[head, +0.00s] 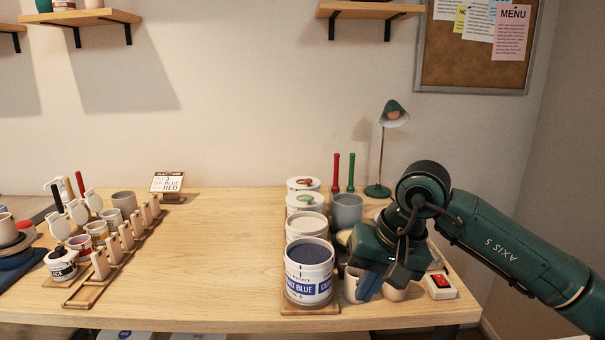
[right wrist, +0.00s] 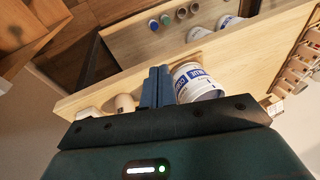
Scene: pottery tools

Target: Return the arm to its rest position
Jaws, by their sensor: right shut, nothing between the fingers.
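My right gripper (head: 369,286) is in the head view at the right end of the table, with its dark green arm reaching in from the right edge. Its blue fingers point down and are together with nothing between them, beside the blue-labelled tub and in front of some cups. The shut fingers (right wrist: 157,88) also show in the right wrist view, with the tub (right wrist: 196,80) just to their right. I cannot tell whether the fingers touch the tub or a cup. My left gripper is not in view.
An open tub of blue glaze (head: 309,272) heads a row of tubs. A red-button switch box (head: 440,286) sits by the right front edge. A green lamp (head: 379,190) stands behind my arm. A wooden rack (head: 118,252) and small jars are at left. The table's middle (head: 215,250) is clear.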

